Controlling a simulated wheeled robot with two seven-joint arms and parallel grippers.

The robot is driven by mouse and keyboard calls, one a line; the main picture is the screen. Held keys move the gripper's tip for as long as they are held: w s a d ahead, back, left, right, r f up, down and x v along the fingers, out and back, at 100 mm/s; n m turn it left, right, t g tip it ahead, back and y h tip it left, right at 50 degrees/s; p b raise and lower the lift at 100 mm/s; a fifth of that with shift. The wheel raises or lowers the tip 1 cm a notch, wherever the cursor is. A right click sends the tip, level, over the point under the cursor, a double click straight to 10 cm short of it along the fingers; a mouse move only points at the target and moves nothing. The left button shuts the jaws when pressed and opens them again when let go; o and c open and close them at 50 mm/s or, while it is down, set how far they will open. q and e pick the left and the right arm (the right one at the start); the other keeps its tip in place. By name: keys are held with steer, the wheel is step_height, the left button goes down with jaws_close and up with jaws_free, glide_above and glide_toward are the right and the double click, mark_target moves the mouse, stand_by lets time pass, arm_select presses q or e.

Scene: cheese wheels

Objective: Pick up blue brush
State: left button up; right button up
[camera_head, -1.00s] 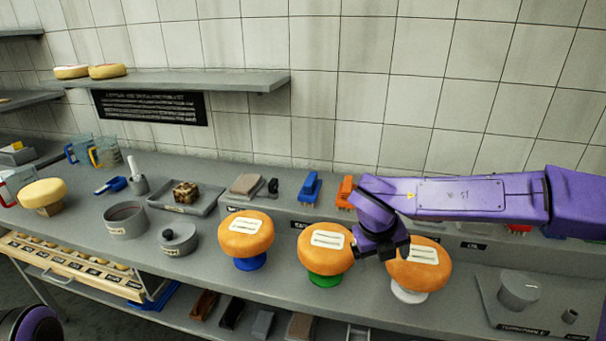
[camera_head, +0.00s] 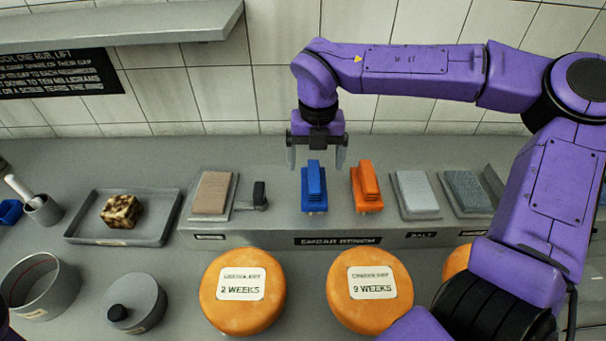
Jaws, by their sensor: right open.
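The blue brush (camera_head: 314,190) stands on the grey raised bench at the back of the counter, left of the orange brush (camera_head: 366,188). My right gripper (camera_head: 317,160) points down above and around the upper end of the blue brush in the picture. Its two fingers are spread, one to each side of the brush, and it holds nothing. Whether the fingers are level with the brush or behind it is hard to tell. My left gripper is not in view; only a sliver of purple shows at the lower left edge.
Orange cheese wheels (camera_head: 243,292) with labels stand in front of the bench (camera_head: 280,241). A brown block (camera_head: 212,193) lies left of the brushes and a grey block (camera_head: 415,194) right. A tray (camera_head: 156,228) with a mottled cube sits further left. A shelf (camera_head: 120,27) hangs above left.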

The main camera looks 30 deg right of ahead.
mark_target(314, 186)
steer(key=f, duration=0.2)
steer(key=shift+s+f, duration=0.3)
steer(key=shift+s, duration=0.05)
steer(key=f+p, duration=0.1)
steer(key=f, duration=0.2)
steer(key=w+f+p, duration=0.1)
steer(key=f, duration=0.1)
steer(key=shift+f+p, duration=0.2)
steer(key=shift+p, duration=0.1)
steer(key=shift+s+f, duration=0.1)
steer(key=shift+f, duration=0.25)
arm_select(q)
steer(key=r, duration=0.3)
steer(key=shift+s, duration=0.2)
arm_select(e)
steer(key=c, duration=1.2)
